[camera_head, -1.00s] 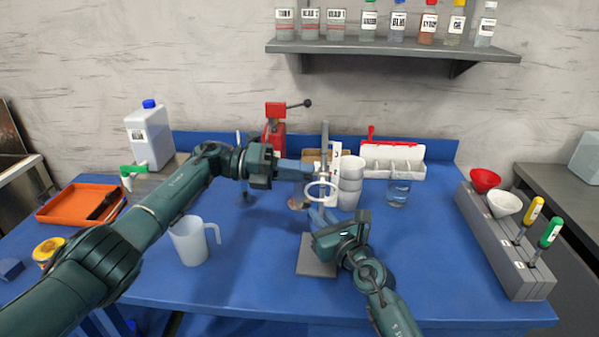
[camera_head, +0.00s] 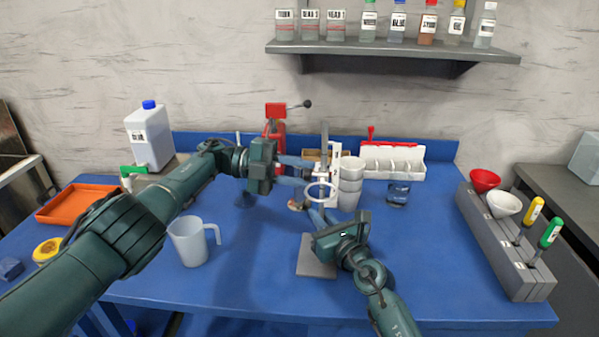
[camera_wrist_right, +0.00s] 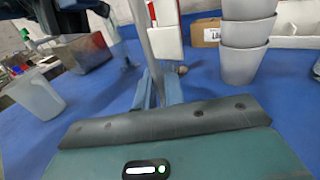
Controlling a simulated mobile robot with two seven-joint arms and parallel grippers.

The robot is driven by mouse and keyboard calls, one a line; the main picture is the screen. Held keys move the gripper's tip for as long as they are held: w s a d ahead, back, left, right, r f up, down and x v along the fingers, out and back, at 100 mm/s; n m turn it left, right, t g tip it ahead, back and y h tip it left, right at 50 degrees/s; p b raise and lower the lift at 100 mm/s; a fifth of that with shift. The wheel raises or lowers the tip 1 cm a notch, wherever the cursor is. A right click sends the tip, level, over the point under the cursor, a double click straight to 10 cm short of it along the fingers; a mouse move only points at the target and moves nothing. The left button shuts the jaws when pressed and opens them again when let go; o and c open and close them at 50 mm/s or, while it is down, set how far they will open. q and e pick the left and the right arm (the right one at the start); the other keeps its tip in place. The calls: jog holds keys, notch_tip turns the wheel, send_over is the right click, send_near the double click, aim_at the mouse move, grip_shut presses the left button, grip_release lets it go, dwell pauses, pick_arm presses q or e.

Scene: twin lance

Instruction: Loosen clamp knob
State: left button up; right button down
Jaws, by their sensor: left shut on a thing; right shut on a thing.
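A stand with an upright grey rod (camera_head: 324,138) and a white ring (camera_head: 321,191) is at the middle of the blue table. My left gripper (camera_head: 311,172) comes in from the left at clamp height, just above the ring. Its two fingers are shut on the small clamp knob, which they mostly hide. My right gripper (camera_head: 316,212) is below the ring, shut on the lower part of the stand's rod. The right wrist view shows the grey rod (camera_wrist_right: 143,35) rising between its fingers (camera_wrist_right: 158,88).
A red press (camera_head: 275,130) stands behind. A pale jug (camera_head: 188,243) sits front left, and a grey plate (camera_head: 315,262) in front. The table's front right is clear.

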pick_arm(q)
jog(key=shift+n, duration=0.3)
jog(key=o, duration=0.7)
jog(key=shift+r, duration=0.1)
